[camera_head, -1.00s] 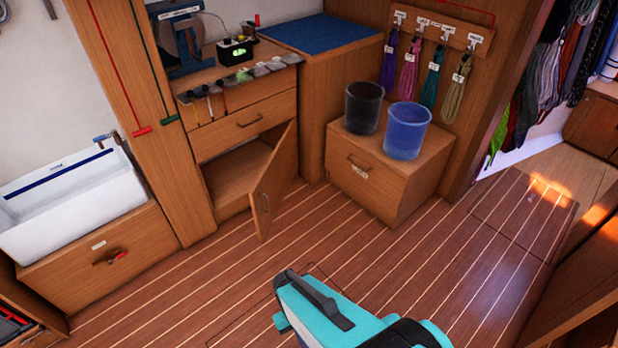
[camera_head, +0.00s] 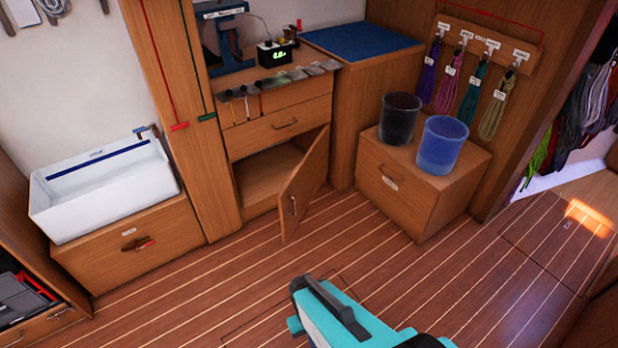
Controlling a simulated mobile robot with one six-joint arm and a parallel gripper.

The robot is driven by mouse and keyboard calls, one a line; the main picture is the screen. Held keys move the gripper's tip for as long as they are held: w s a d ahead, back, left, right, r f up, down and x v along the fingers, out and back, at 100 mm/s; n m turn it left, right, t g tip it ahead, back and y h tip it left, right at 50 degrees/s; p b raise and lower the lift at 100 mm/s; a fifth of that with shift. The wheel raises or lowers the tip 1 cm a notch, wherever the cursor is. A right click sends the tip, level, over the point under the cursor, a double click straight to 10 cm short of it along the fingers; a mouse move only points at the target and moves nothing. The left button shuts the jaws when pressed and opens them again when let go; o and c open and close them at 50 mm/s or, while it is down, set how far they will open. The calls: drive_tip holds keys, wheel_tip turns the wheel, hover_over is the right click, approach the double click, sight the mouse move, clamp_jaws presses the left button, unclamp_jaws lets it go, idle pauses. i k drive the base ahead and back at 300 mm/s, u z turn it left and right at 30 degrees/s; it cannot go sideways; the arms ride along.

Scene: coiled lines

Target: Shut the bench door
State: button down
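The bench door (camera_head: 304,187) is a wooden door below a drawer in the bench (camera_head: 279,113). It stands open, swung out to the right over the floor, and the empty-looking cupboard space (camera_head: 262,172) behind it shows. My gripper's fingers do not show.
A wooden box (camera_head: 405,195) with a black bucket (camera_head: 400,119) and a blue bucket (camera_head: 442,145) stands right of the door. A white sink (camera_head: 105,190) is at left. The plank floor (camera_head: 220,285) in front is clear.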

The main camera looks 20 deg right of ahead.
sight(295, 196)
drive_tip(key=z, duration=0.45)
drive_tip(key=i, duration=1.15)
drive_tip(key=z, duration=0.05)
drive_tip(key=k, duration=0.6)
drive_tip(key=u, duration=0.55)
drive_tip(key=k, duration=0.75)
drive_tip(key=u, duration=0.95)
drive_tip(key=i, duration=0.9)
drive_tip(key=u, duration=0.1)
